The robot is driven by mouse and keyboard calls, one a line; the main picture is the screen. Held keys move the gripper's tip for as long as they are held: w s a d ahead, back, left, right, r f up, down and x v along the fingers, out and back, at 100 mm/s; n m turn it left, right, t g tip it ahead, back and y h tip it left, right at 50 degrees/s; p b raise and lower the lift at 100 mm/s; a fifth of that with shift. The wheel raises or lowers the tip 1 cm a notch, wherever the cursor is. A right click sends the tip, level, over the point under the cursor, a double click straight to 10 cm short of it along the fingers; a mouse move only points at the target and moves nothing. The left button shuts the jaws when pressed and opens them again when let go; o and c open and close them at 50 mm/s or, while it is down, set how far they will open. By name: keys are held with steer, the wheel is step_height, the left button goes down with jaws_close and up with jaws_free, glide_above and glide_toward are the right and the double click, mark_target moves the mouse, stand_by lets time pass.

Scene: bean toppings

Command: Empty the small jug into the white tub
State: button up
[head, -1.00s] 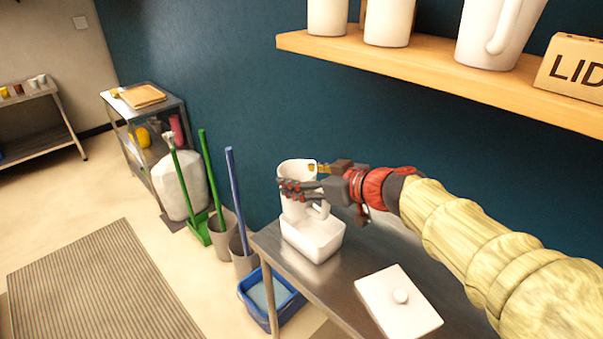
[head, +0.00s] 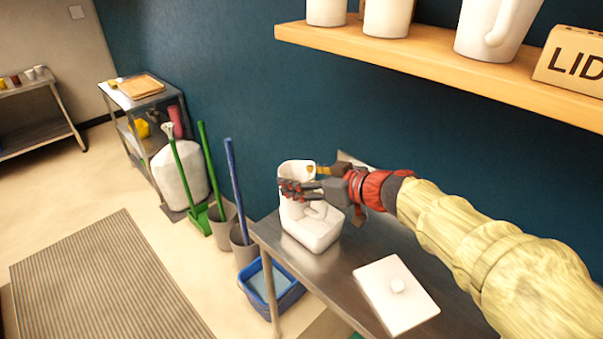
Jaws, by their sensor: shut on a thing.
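The small white jug (head: 290,208) is in my gripper (head: 291,189), whose dark fingers are shut around its upper body. The jug looks nearly upright, with its open top showing above the fingers. The contents of both are hidden. A white lid (head: 397,296) with a round knob lies flat on the table to the right of the tub.
A wooden shelf (head: 430,70) with white jugs and a LIDS box (head: 572,66) hangs above my arm. A white thing behind my wrist is mostly hidden.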

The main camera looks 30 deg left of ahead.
steer(key=shift+r+m+g+y+p, duration=0.25)
steer(key=shift+m+g+p, duration=0.4)
steer(key=shift+p, duration=2.65)
steer(key=shift+r+m+g+y+p, duration=0.1)
steer(key=shift+m+g+y+p, duration=0.5)
steer(key=shift+p, duration=2.7)
steer(key=m+p, duration=0.1)
steer(key=p, duration=0.1)
steer(key=f+m+p, duration=0.1)
steer(key=p, duration=0.2)
steer(key=w+m+g+p, duration=0.1)
steer(key=p, duration=0.2)
steer(key=shift+d+f, duration=0.15)
steer(key=shift+f, duration=0.15)
